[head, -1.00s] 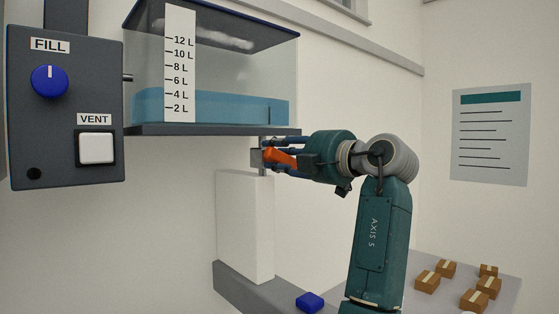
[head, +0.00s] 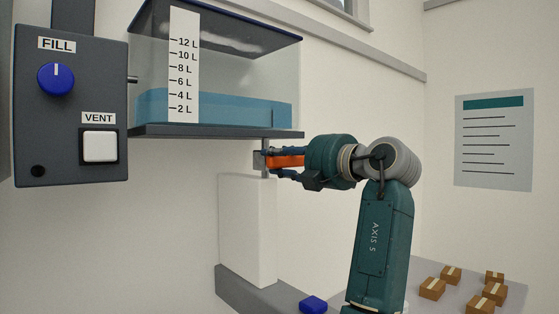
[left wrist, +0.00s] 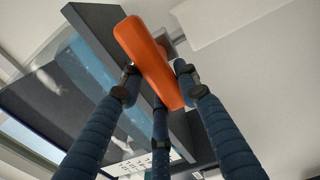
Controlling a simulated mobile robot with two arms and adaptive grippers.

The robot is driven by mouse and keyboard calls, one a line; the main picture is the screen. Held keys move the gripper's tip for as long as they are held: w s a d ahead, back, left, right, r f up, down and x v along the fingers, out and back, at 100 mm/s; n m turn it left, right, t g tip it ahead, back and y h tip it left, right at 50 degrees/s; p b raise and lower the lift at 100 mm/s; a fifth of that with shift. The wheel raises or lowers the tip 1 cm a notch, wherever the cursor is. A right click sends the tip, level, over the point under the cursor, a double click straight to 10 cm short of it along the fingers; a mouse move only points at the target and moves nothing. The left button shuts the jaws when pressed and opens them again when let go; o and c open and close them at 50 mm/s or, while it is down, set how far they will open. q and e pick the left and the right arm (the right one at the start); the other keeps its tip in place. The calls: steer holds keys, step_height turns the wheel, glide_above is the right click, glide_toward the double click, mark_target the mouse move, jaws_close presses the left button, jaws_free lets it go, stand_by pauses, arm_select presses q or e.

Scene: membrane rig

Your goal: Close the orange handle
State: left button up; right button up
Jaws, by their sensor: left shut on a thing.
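The orange handle (head: 288,161) sits on a grey valve block (head: 259,160) on the pipe under the water tank. In the head view it lies nearly level and points right, toward my gripper. My left gripper (head: 274,163) is shut on it, with blue fingers above and below. In the left wrist view the handle (left wrist: 148,58) runs between the fingertips of my left gripper (left wrist: 156,80). The fingers hide part of the handle in the head view. My right gripper is in neither view.
The clear tank (head: 225,100) holds blue water low on its scale. A white block (head: 247,230) stands below the valve. A control box (head: 70,135) with a blue knob is at left. Several small cartons (head: 433,289) lie on a surface at lower right.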

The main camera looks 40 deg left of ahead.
arm_select(q)
steer(key=shift+f, duration=0.15)
steer(key=o, duration=1.2)
steer(key=d, duration=0.8)
steer(key=s+d, duration=0.1)
steer(key=d, duration=0.3)
